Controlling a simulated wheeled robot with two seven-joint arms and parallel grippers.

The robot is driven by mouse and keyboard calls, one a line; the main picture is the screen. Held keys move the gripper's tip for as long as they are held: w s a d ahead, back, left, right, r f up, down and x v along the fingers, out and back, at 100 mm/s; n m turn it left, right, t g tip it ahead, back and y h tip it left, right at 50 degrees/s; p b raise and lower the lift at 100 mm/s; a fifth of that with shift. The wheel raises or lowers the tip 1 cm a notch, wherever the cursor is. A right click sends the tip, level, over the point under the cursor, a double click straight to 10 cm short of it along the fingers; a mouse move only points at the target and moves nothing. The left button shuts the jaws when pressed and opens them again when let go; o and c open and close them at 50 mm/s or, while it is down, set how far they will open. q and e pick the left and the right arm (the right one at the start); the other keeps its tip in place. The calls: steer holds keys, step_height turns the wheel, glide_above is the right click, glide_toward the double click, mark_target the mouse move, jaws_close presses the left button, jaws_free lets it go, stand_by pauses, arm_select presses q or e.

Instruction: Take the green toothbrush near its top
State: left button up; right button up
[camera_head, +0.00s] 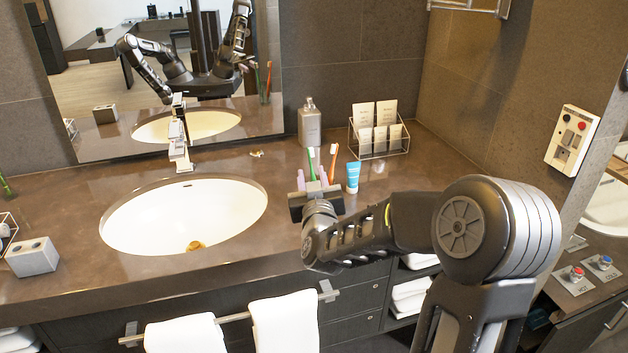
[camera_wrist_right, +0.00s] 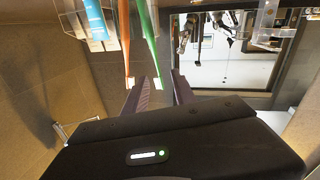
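The green toothbrush (camera_head: 312,164) stands upright behind my right gripper (camera_head: 312,179) in the head view, its lower part hidden. An orange toothbrush (camera_head: 333,162) stands just right of it. In the right wrist view the green toothbrush (camera_wrist_right: 149,40) hangs in from the top, its bristled head in line with the gap between my lilac fingers (camera_wrist_right: 163,78). The orange toothbrush (camera_wrist_right: 125,40) is left of that gap. The fingers are apart with nothing gripped; whether they touch the green brush I cannot tell. My left gripper shows only in the mirror, if at all.
A blue and white tube (camera_head: 352,177) stands right of the brushes. A grey soap bottle (camera_head: 310,124) and a wire rack of cards (camera_head: 380,138) are behind. The white basin (camera_head: 150,215) and tap (camera_head: 179,150) lie left. The mirror (camera_head: 90,60) is at the back.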

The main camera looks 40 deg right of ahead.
mark_target(310, 163)
steer(key=shift+x, duration=0.85)
steer(key=p+x, duration=0.2)
steer(key=x, duration=0.2)
steer(key=shift+w+d+r, duration=0.1)
steer(key=shift+w+d, duration=0.1)
steer(key=shift+d, duration=0.05)
steer(key=shift+w+d, duration=0.15)
steer(key=shift+w, duration=0.15)
steer(key=shift+c, duration=0.5)
jaws_close()
